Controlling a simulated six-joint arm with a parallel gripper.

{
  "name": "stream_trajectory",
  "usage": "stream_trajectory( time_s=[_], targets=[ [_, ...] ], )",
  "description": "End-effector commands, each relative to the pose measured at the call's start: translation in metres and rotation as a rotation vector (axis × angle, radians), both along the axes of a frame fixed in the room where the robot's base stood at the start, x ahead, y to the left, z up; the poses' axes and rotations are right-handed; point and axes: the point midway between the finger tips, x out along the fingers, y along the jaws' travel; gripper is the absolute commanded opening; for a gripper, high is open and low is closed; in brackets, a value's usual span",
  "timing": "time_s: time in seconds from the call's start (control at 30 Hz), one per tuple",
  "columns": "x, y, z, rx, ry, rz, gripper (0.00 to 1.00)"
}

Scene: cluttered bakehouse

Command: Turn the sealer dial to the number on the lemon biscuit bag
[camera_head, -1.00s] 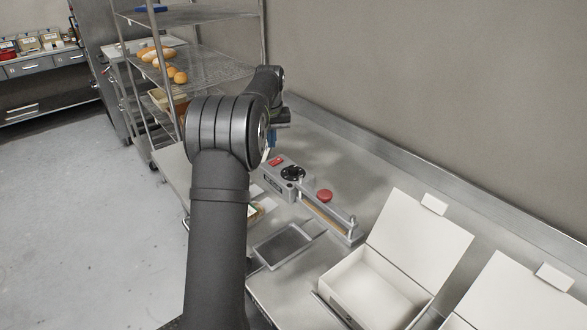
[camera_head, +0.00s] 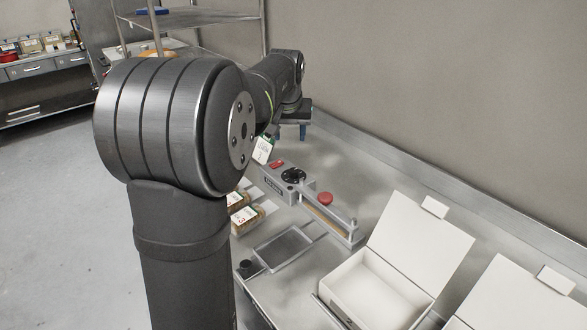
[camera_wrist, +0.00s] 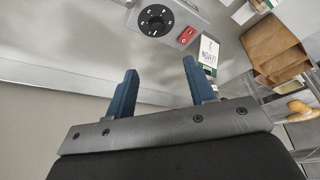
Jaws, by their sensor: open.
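The grey sealer (camera_head: 313,203) stands on the steel bench, with a black round dial (camera_head: 293,175), a red switch and a red knob. The dial (camera_wrist: 156,20) has white marks around its rim in the wrist view; its setting is too small to read surely. Packed bags (camera_head: 246,219) with white labels stand left of the sealer, partly behind my arm. One label seems to show a red 3; I cannot tell which bag is lemon. My gripper (camera_wrist: 158,78) is open and empty, above the bench behind the sealer, apart from the dial. Its blue fingers point toward the sealer side.
Open white boxes (camera_head: 344,285) stand at the right. The wall and bench ledge run close behind my gripper.

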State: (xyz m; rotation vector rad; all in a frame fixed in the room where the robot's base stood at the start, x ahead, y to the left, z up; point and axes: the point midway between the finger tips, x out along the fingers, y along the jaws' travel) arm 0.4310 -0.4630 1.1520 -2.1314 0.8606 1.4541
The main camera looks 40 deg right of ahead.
Motion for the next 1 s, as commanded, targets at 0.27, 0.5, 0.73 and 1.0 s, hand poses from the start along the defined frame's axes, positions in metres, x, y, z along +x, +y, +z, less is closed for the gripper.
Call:
stream_trajectory(
  time_s=[0.27, 0.5, 0.73, 1.0],
  targets=[
    [-0.008, 0.002, -0.005, -0.010, -0.014, -0.021, 0.50],
    [0.004, -0.010, -0.048, -0.007, -0.013, -0.020, 0.50],
    [0.018, -0.024, -0.095, -0.007, -0.013, -0.020, 0.50],
    [0.032, -0.038, -0.139, -0.009, -0.015, -0.019, 0.50]
  ],
)
